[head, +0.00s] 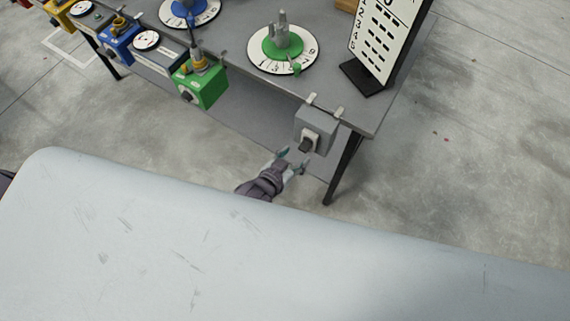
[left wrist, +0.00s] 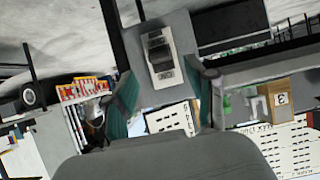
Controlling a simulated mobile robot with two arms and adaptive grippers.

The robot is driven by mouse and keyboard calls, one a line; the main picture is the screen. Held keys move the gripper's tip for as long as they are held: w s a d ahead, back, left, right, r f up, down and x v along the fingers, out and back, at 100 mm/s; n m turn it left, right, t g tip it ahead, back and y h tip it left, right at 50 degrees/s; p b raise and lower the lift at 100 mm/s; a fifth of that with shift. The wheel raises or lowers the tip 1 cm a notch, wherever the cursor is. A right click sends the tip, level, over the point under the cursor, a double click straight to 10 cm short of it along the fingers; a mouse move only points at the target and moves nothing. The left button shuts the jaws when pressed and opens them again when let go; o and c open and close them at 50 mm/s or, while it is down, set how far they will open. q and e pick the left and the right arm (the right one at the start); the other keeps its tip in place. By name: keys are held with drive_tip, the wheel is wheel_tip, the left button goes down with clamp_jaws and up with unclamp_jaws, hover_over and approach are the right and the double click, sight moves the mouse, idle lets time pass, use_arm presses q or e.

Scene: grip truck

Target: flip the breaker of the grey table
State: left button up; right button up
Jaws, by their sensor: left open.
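The grey breaker box (head: 316,122) hangs on the front edge of the grey table (head: 335,80), near its right corner. Its dark switch lever (head: 306,146) sits on a pale plate facing me. My left gripper (head: 292,160) is open and empty, just in front of and below the lever, apart from it as far as I can tell. In the left wrist view the breaker's switch (left wrist: 161,54) shows between and beyond the two green-padded fingers (left wrist: 163,92). My right gripper is not in view.
A green box (head: 200,88) and a blue box (head: 118,45) hang further left on the table edge. A green dial (head: 283,48) and a number board (head: 385,40) stand on the tabletop. My large pale body fills the foreground. Open floor lies to the right.

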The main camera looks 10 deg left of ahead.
use_arm(q)
drive_tip(key=v, duration=0.6)
drive_tip(key=shift+s+r, duration=0.2)
drive_tip(key=shift+s, duration=0.1)
drive_tip(key=shift+a, duration=0.1)
drive_tip(key=t+h+b, duration=0.2)
drive_tip(key=t+b, duration=0.4)
drive_tip(key=b, duration=0.9)
approach(302, 150)
drive_tip(key=x, duration=1)
drive_tip(key=shift+p, duration=0.4)
drive_tip(key=shift+s, duration=0.1)
